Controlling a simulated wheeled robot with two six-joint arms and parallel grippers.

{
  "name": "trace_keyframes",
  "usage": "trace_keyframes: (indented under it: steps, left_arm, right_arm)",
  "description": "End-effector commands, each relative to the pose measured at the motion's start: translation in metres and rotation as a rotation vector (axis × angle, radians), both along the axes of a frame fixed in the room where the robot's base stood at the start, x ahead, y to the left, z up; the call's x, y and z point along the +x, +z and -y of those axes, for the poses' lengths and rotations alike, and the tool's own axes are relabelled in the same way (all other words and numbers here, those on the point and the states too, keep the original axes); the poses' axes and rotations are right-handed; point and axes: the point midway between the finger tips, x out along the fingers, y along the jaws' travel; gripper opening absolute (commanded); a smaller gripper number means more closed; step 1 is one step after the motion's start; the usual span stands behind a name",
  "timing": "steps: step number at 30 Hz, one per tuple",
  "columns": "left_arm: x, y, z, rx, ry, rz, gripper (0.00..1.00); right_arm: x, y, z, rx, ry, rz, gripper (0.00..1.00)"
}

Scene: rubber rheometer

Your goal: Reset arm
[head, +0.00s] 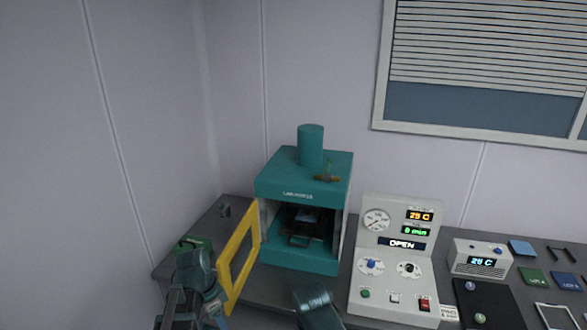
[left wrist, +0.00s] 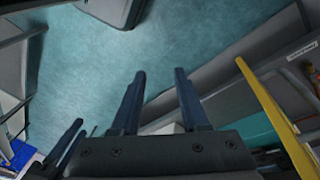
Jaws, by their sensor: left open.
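My left arm comes up from the bottom left of the head view, beside the open yellow door frame (head: 240,256) of the teal press (head: 303,180). My left gripper (left wrist: 163,92) shows in the left wrist view with its two dark blue fingers apart and nothing between them. Beyond them is the teal floor (left wrist: 75,75). In that view a yellow bar (left wrist: 275,118), likely the door's edge, lies right of the fingers, apart from them. Part of an arm of mine shows at the bottom centre of the head view. Dark finger-like parts at the wrist view's lower left may be my right gripper.
A control panel (head: 396,262) reading OPEN stands right of the press. A small temperature unit (head: 481,258) and coloured pads, including a green one (head: 533,277), are farther right. A dark tray with a handle (head: 301,240) sits inside the press. The wall behind is bare up to the window.

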Motion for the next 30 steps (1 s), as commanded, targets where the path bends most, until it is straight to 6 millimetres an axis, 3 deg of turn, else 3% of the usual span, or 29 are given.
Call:
trace_keyframes:
  steps: [1,3,7,12,18,30]
  left_arm:
    - [-0.013,-0.031,0.021,0.034,0.044,-0.017,0.45]
    - [-0.028,-0.057,0.045,0.093,0.140,-0.039,0.45]
    - [-0.054,-0.097,0.084,0.197,0.327,-0.049,0.45]
    - [-0.081,-0.129,0.114,0.285,0.520,-0.022,0.45]
    - [-0.093,-0.142,0.128,0.325,0.636,0.007,0.45]
    - [-0.094,-0.141,0.129,0.327,0.655,0.010,0.45]
  right_arm:
    - [0.000,-0.030,0.000,0.000,0.002,0.000,0.45]
    - [0.000,-0.055,0.000,-0.001,0.005,0.001,0.45]
    - [0.000,-0.093,0.000,-0.001,0.011,0.001,0.45]
    - [0.001,-0.125,0.000,-0.001,0.018,0.002,0.45]
    - [0.001,-0.138,0.000,-0.002,0.022,0.002,0.45]
    - [0.001,-0.137,0.000,-0.001,0.022,0.001,0.45]
